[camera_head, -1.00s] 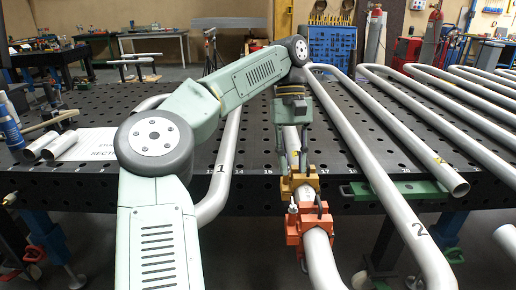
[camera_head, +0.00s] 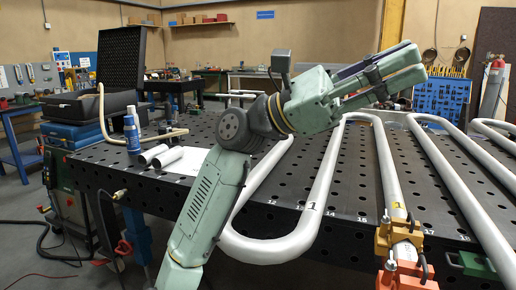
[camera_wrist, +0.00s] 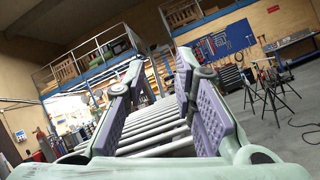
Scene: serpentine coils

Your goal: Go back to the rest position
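My arm is raised above the table and bent to the right in the head view. My gripper (camera_head: 396,72) is at the upper right, pointing right and clear of the table. In the wrist view my gripper (camera_wrist: 158,88) has its two padded fingers spread apart with nothing between them. The serpentine coil (camera_head: 330,170) lies on the black perforated table (camera_head: 100,170). A yellow clamp (camera_head: 398,236) and an orange clamp (camera_head: 405,277) sit on a pipe at the lower right, apart from my gripper. The orange one is cut off by the frame edge.
A blue tool panel (camera_head: 442,100) is at the back right. The air around my gripper looks free.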

